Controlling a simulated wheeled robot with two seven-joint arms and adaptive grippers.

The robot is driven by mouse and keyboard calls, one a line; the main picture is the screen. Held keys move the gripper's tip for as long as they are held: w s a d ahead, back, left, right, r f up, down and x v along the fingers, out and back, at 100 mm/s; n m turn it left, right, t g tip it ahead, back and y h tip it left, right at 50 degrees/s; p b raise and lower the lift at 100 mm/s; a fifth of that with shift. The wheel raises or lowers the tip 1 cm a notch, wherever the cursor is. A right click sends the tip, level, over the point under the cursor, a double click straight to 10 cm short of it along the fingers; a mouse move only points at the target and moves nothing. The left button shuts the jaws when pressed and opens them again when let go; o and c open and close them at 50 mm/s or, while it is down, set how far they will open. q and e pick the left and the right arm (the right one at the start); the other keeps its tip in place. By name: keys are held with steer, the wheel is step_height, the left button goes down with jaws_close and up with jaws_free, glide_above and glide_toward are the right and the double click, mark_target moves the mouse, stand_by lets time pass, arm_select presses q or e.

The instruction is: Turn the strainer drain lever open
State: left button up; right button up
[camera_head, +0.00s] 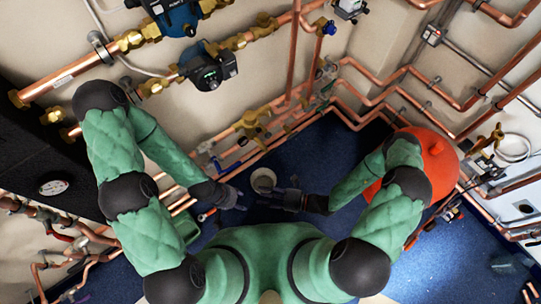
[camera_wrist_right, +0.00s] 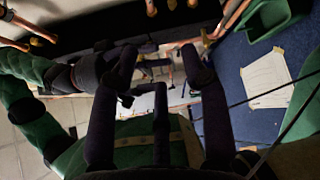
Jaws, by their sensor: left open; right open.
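A brass fitting (camera_head: 250,124) that looks like a strainer body sits on the copper pipe along the wall, above the middle of the head view. I cannot clearly tell which small handle is the drain lever; a blue handle (camera_head: 217,165) shows on the lower pipes. My left gripper (camera_head: 238,197) is open and empty, below the blue handle and apart from the fitting. My right gripper (camera_head: 282,197) is open, pointing left towards the left one. In the right wrist view its dark fingers (camera_wrist_right: 160,65) are spread with nothing held between them.
A white bucket (camera_head: 263,180) stands on the blue floor (camera_head: 320,160) just beyond both grippers. A large red vessel (camera_head: 438,170) stands behind my right arm. Copper pipes (camera_head: 350,110) line the walls. A green bin (camera_wrist_right: 272,18) and a white sheet (camera_wrist_right: 266,82) show in the wrist view.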

steer(key=w+d+f+m+t+h, duration=0.2)
steer(key=w+d+m+t+h, duration=0.1)
steer(key=w+d+m+t, duration=0.35)
steer(key=m+t+h, duration=0.3)
steer(key=m+t, duration=0.1)
steer(key=m, duration=0.2)
glide_toward(268, 153)
steer(key=b+x, duration=0.3)
steer(key=x, duration=0.5)
steer(key=shift+w, duration=0.35)
steer(key=shift+f+g, duration=0.1)
steer(key=shift+g, duration=0.15)
jaws_close()
